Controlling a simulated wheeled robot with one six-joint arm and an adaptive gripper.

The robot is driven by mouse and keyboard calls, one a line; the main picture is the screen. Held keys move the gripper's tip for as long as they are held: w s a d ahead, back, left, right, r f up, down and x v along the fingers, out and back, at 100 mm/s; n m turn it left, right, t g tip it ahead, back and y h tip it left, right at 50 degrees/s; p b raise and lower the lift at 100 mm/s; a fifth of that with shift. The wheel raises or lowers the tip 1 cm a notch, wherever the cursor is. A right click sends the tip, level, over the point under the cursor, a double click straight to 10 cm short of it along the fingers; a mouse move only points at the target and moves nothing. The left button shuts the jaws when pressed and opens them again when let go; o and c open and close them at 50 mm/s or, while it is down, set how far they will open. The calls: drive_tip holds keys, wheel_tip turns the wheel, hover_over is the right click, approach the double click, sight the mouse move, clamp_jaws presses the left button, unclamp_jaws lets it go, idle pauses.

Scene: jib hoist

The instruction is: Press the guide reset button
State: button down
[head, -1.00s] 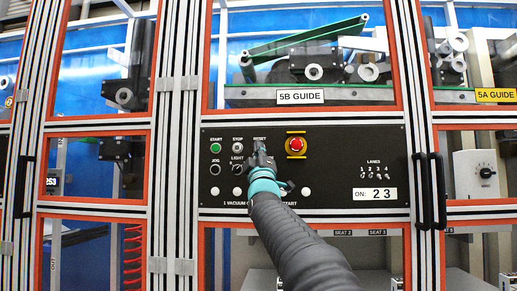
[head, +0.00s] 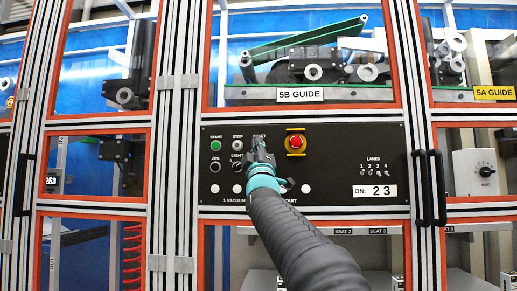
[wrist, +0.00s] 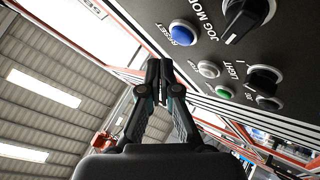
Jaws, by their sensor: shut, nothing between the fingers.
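The blue reset button (wrist: 183,33), with RESET lettered beside it, is on the black control panel (head: 340,160). In the wrist view it lies just up and right of my fingertips. In the head view my gripper (head: 259,150) hides the button and part of its label. My gripper (wrist: 159,70) is shut, with its fingertips together and nothing between them. The tips are close to the panel. In the wrist view they do not overlap the blue button, and I cannot tell whether they touch the panel.
Lane switches (head: 376,173) are to the right. Black door handles (head: 428,188) stick out beyond the panel's right edge.

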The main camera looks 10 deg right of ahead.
drive_tip(key=shift+s+a+b, duration=0.3)
drive_tip(key=shift+s+b, duration=0.15)
drive_tip(key=shift+s, duration=0.45)
drive_tip(key=shift+s+a+b, duration=0.25)
drive_tip(key=shift+s+b, duration=0.15)
drive_tip(key=shift+s, duration=0.45)
